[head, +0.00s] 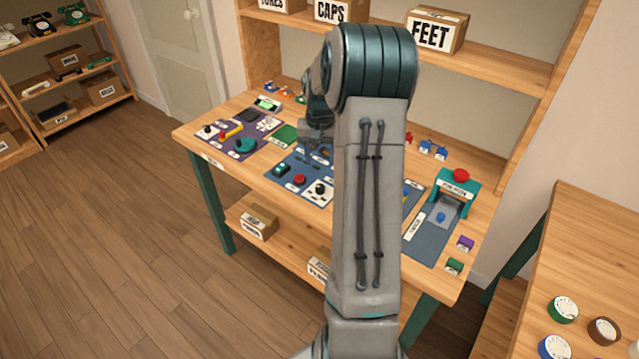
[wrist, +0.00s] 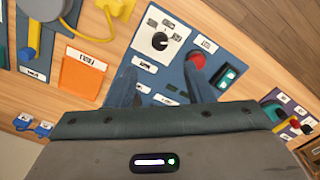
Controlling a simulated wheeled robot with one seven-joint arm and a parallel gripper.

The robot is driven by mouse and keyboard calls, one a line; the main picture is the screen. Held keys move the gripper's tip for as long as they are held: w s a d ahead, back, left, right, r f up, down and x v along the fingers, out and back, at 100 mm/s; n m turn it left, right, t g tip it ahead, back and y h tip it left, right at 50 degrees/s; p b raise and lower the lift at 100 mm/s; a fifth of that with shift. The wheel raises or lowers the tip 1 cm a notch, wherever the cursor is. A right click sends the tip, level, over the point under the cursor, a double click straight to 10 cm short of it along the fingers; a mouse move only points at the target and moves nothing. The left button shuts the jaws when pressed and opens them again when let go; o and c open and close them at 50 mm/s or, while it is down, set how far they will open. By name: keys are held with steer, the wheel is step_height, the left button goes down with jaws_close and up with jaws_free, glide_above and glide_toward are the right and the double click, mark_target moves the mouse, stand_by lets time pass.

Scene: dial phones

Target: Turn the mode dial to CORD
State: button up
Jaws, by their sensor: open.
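The mode dial appears to be the black knob (wrist: 160,41) on a white plate of a blue panel (wrist: 174,75). In the head view the knob (head: 320,188) shows just left of my arm. Its marks are too small to read, so I cannot tell its setting. My gripper (wrist: 161,84) is open and empty, its two blue-grey fingers apart over the panel. In the wrist picture the knob lies beyond the fingertips, about midway between them, and apart from them. In the head view my arm hides much of the bench and most of the gripper.
A red button (wrist: 195,60) and a green rocker switch (wrist: 226,77) sit on the same panel, close to the right finger. An orange tray (wrist: 82,73) lies left of the fingers. A teal press with a red top (head: 458,180) stands at the bench's right.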

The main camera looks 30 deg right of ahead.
mark_target(320, 187)
step_height(320, 187, down, 11)
steer(key=shift+r+p, duration=0.1)
steer(key=shift+p, duration=0.5)
steer(key=c, duration=1)
